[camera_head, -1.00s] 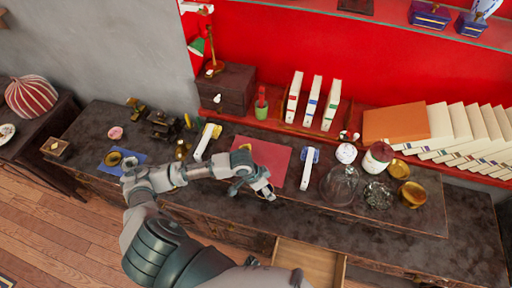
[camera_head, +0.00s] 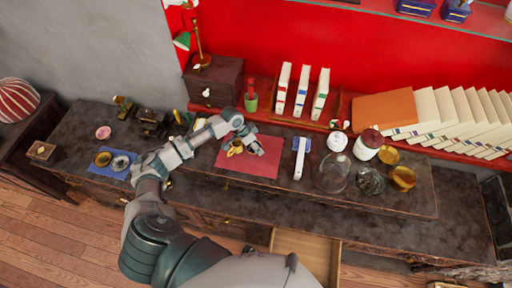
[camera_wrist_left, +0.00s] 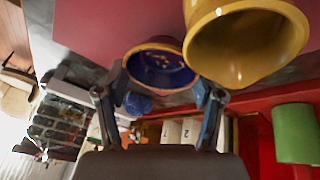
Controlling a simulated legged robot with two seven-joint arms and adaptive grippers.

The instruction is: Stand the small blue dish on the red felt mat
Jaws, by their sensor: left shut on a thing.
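The red felt mat (camera_head: 245,172) lies on the dark counter; it also shows in the left wrist view (camera_wrist_left: 105,25). My left gripper (camera_head: 249,146) is over the mat's back part. In the left wrist view its fingers (camera_wrist_left: 160,84) are shut on the small blue dish (camera_wrist_left: 160,70), which has a glossy blue inside and a tan rim. The dish is not clear in the head view. A yellow cup (camera_head: 235,149) stands close beside the gripper; it shows large in the left wrist view (camera_wrist_left: 245,42). I cannot tell whether the dish touches the mat. My right gripper is not in view.
A white-handled tool (camera_head: 299,160) lies right of the mat, near a glass dome (camera_head: 332,173). A wooden box (camera_head: 214,82) and a green cup (camera_head: 251,103) stand behind. A blue cloth (camera_head: 110,171) lies at left. The mat's front part is clear.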

